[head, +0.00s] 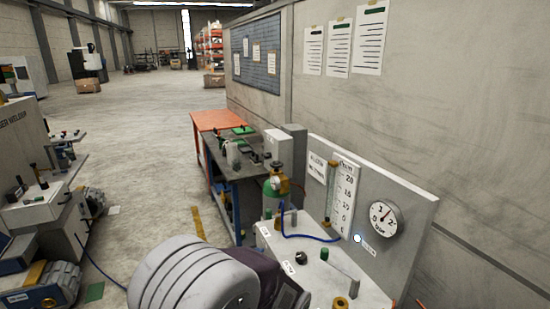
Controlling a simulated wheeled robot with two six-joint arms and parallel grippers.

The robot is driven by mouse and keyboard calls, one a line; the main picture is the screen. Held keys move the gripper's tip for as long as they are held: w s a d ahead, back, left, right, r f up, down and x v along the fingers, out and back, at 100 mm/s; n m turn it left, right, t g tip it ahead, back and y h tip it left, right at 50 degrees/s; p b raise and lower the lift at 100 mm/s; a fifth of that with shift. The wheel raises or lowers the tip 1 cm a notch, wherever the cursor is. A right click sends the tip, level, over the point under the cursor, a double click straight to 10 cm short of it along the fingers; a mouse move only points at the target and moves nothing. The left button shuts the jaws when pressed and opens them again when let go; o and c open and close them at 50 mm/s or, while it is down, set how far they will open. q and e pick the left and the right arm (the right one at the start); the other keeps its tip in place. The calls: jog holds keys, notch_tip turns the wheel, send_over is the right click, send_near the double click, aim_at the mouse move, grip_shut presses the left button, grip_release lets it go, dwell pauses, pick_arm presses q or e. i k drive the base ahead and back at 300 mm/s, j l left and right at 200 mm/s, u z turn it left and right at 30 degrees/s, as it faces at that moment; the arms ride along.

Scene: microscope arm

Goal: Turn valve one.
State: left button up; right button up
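A white bench unit (322,278) stands at lower right, with an upright grey panel (415,213) behind it. On its top are a dark round knob (301,256), a small green knob (324,254) and a brass fitting (340,303) cut by the lower edge. Small labels lie on the top, too small to read, so I cannot tell which part is valve one. The panel carries a round dial gauge (384,217) and a scaled flow tube (331,192). Neither of my grippers shows. A large ribbed grey shape, probably part of my arm, hides the unit's left front.
A green cylinder with a brass top (275,187) stands behind the unit, and a blue hose (308,238) runs from there to the panel. A dark workbench (240,160) and an orange table (219,120) are farther back. Machines stand at left; the middle floor is open.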

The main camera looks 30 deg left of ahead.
aim_at(276, 165)
jog(key=i+j+z, duration=0.1)
jog(key=j, duration=0.75)
jog(key=i+j+z, duration=0.1)
jog(key=i+j, duration=0.2)
jog(key=j, duration=0.55)
jog(key=i+j, duration=0.15)
jog(key=j, duration=0.7)
jog(key=i+j+z, duration=0.15)
jog(key=j, duration=0.7)
jog(key=i+j+z, duration=0.1)
jog(key=j, duration=0.75)
jog(key=j+z, duration=0.1)
jog(key=j, duration=0.75)
jog(key=i, duration=0.05)
